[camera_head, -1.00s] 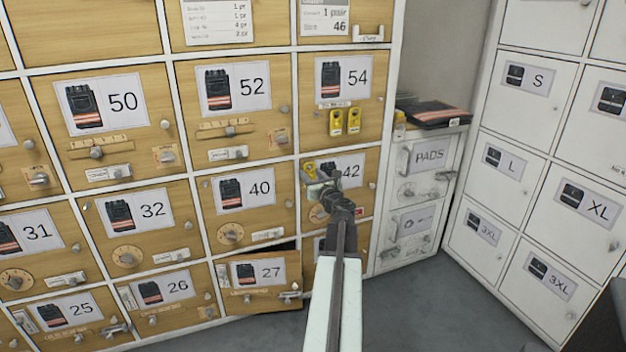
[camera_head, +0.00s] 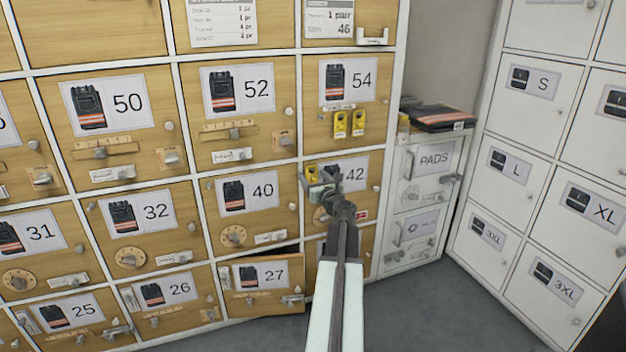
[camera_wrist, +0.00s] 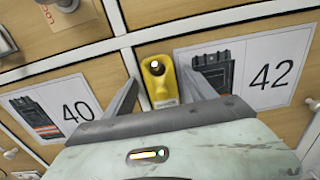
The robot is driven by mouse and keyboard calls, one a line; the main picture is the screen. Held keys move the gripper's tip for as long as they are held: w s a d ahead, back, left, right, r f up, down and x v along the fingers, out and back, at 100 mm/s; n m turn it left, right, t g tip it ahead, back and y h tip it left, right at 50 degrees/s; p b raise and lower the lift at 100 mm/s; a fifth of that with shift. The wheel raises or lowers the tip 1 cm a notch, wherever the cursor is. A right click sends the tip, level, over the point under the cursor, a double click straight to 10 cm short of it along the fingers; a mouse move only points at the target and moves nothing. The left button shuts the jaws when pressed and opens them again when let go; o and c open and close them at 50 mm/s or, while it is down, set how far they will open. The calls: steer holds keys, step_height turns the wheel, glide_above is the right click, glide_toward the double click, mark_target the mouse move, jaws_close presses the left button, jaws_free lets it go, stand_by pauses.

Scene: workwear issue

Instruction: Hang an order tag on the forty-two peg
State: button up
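The locker door numbered 42 (camera_head: 371,165) is partly covered by my arm in the head view. Its number label (camera_wrist: 250,75) shows at right in the wrist view. A yellow tag (camera_head: 311,172) hangs upright at the upper left of that door, with a round pale peg end showing in its hole in the wrist view (camera_wrist: 158,90). My gripper (camera_head: 320,190) is just in front of the door. Its fingers (camera_wrist: 158,75) are spread to either side of the tag, with visible gaps. Two more yellow tags (camera_head: 340,124) (camera_head: 359,123) hang on door 54 above.
Door 27 (camera_head: 265,299) stands ajar below left. Door 40 (camera_head: 280,190) is left of 42. A grey PADS cabinet (camera_head: 433,188) with a folded dark garment (camera_head: 440,117) on top stands right. White lockers (camera_head: 545,120) line the right side, and grey floor lies between.

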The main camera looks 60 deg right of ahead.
stand_by(0.3)
steer(key=v, duration=0.7)
steer(key=shift+s+a, duration=0.25)
steer(key=shift+s, duration=0.05)
